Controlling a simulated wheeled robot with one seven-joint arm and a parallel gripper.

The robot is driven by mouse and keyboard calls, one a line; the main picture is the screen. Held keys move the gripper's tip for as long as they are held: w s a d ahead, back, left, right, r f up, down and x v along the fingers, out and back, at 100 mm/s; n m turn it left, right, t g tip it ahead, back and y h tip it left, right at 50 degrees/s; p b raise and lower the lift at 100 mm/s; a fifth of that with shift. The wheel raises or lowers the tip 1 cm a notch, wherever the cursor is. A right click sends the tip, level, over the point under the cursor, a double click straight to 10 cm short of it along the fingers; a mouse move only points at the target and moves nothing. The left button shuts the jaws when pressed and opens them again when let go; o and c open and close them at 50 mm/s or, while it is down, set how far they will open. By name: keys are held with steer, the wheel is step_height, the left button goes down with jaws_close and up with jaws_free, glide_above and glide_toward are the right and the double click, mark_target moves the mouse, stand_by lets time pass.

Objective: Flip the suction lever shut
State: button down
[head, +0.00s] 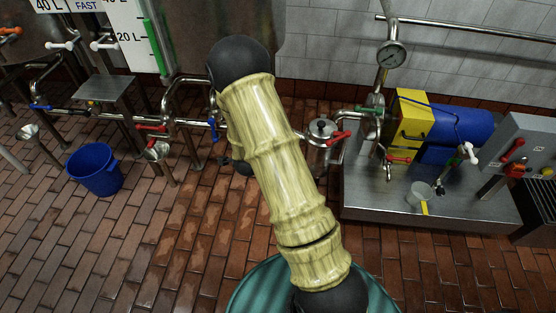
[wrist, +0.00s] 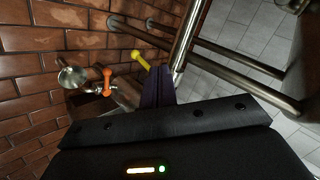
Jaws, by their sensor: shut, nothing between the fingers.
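My gripper (wrist: 160,76) shows in the wrist view as dark purple fingers, shut and empty. A yellow lever (wrist: 141,60) is just left of the fingertips; I cannot tell whether they touch. An orange lever (wrist: 107,82) is further left, on a pipe fitting. In the head view my arm hides the gripper and part of the pipework. Levers visible there are a red one (head: 338,138) and a green one (head: 366,111) near the pump, a blue one (head: 212,126) left of my arm, and a red one (head: 150,127). No label shows which lever is suction.
Metal pipes (wrist: 188,35) run close past the fingers. A blue bucket (head: 95,170) stands on the brick floor at left. A blue pump motor (head: 462,126) with a yellow housing and a grey control box (head: 520,145) stand on a metal plinth at right. The front-left floor is clear.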

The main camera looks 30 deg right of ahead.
steer(key=s+d+f+m+t+h+b, duration=0.1)
steer(key=s+d+f+m+t+h, duration=0.1)
steer(key=f, duration=0.5)
steer(key=s+d+f+m+t+h+b, duration=0.2)
steer(key=d+f+m+h, duration=0.3)
steer(key=f+m, duration=0.3)
steer(key=shift+d+f+m+h, duration=0.2)
steer(key=shift+d+m+h, duration=0.1)
steer(key=shift+d+m, duration=0.15)
steer(key=w+d+b, duration=0.3)
steer(key=w+b, duration=0.3)
steer(key=w, duration=0.2)
steer(key=shift+w+r, duration=0.3)
steer(key=shift+w, duration=0.1)
